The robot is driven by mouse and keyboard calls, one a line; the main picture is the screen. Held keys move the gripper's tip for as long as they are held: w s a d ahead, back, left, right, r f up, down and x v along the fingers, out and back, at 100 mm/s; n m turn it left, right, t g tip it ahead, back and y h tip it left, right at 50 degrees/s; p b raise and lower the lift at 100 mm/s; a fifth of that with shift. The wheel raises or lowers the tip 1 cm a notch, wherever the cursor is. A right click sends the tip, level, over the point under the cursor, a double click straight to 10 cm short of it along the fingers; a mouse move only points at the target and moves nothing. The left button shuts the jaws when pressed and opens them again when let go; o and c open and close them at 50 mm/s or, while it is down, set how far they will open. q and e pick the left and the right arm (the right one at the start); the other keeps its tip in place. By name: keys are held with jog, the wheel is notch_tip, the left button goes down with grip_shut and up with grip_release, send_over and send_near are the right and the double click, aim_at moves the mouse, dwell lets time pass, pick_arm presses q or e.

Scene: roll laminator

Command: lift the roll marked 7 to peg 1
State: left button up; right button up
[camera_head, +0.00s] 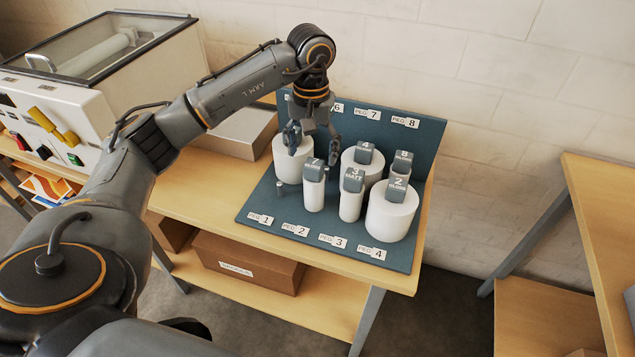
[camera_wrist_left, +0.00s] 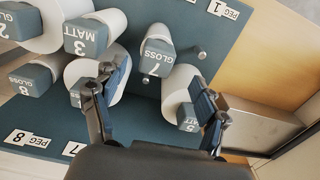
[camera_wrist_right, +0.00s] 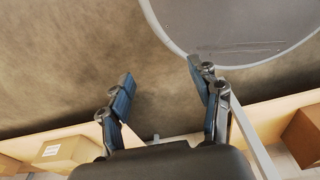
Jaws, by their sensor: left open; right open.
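The roll marked 7 (camera_head: 314,195) is a slim white roll with a grey tag, standing upright in the front row behind the PEG 2 label. In the left wrist view its tag reads 7 GLOSS (camera_wrist_left: 158,60). Peg 1 (camera_head: 280,189) is a short bare post behind the PEG 1 label (camera_head: 260,218); it also shows in the left wrist view (camera_wrist_left: 202,54). My left gripper (camera_head: 313,140) is open and empty above the back row, near the wide roll marked 5 (camera_wrist_left: 175,92), partly covering it. My right gripper (camera_wrist_right: 160,90) is open and empty over the floor.
Rolls marked 3 (camera_head: 350,204) and 2 (camera_head: 391,216) stand right of roll 7. Rolls marked 4 (camera_head: 370,160) and 8 (camera_head: 402,163) stand behind. A raised blue back panel (camera_head: 425,135) edges the board. A laminator (camera_head: 100,75) and a grey box (camera_head: 240,135) are left.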

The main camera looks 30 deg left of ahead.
aim_at(314, 176)
pick_arm(q)
jog(key=shift+d+f, duration=0.15)
jog(key=shift+f, duration=0.45)
jog(key=shift+s+d+f, duration=0.15)
jog(key=shift+d+f, duration=0.1)
jog(key=shift+s+d+f+p, duration=0.1)
jog(key=shift+d+f+p, duration=0.05)
jog(key=shift+f+p, duration=0.35)
jog(key=f+p, duration=0.2)
jog(key=f, duration=0.1)
jog(key=shift+a+f, duration=0.2)
jog(key=shift+f, duration=0.6)
jog(key=c, duration=1)
jog(key=shift+c, duration=1.3)
jog(key=shift+r, duration=0.15)
pick_arm(e)
jog(key=r, duration=0.1)
jog(key=s+d+r, duration=0.2)
jog(key=shift+d+r, duration=0.1)
jog(key=shift+r, duration=0.1)
